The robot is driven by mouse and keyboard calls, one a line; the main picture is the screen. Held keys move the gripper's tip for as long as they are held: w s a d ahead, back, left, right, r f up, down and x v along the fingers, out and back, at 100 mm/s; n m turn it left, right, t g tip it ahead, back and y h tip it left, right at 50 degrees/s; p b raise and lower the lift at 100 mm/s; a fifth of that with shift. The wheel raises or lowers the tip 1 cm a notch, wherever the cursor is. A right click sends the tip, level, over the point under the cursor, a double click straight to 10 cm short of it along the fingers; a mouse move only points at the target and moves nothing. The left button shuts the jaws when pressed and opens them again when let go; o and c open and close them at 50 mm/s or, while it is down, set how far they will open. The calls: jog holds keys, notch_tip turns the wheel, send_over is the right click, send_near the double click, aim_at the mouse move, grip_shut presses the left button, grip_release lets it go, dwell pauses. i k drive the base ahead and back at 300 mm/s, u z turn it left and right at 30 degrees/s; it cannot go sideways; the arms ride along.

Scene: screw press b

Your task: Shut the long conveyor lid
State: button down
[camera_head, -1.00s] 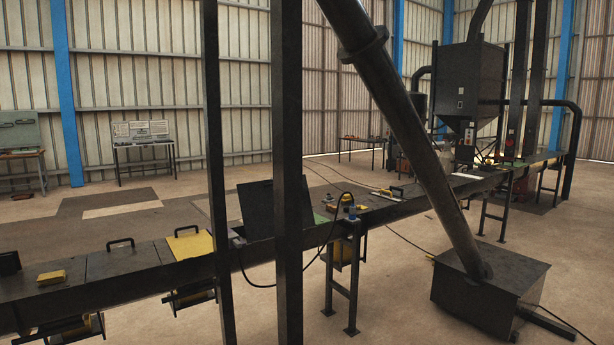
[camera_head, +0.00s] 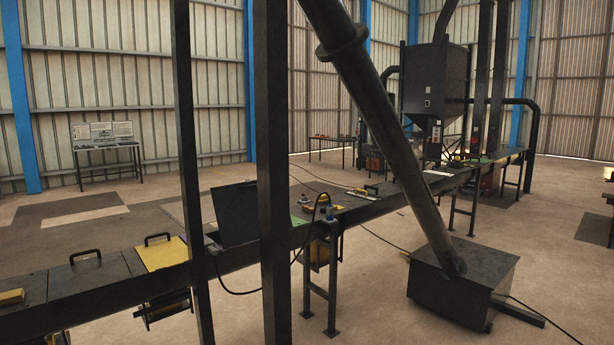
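The long conveyor (camera_head: 350,214) runs from the lower left to the far right as a dark raised trough on legs. A dark lid panel (camera_head: 234,206) stands raised and tilted on it, left of centre, partly hidden behind a dark post. Flat dark covers with handles (camera_head: 88,278) and a yellow cover (camera_head: 163,254) lie on the conveyor to its left. Another handle shows on the conveyor right of the raised lid (camera_head: 371,190). I cannot tell which of these is the task's lid. My gripper is not in view.
Two dark vertical posts (camera_head: 273,180) stand in front of the conveyor. A thick slanted pipe (camera_head: 385,130) runs down to a dark box (camera_head: 463,278) on the floor. A black cable loops beside the conveyor. Open floor (camera_head: 400,310) lies in front.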

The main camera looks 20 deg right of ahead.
aim_at(235, 206)
jog(key=z, duration=1.3)
jog(key=i, duration=2.75)
jog(key=u, duration=0.9)
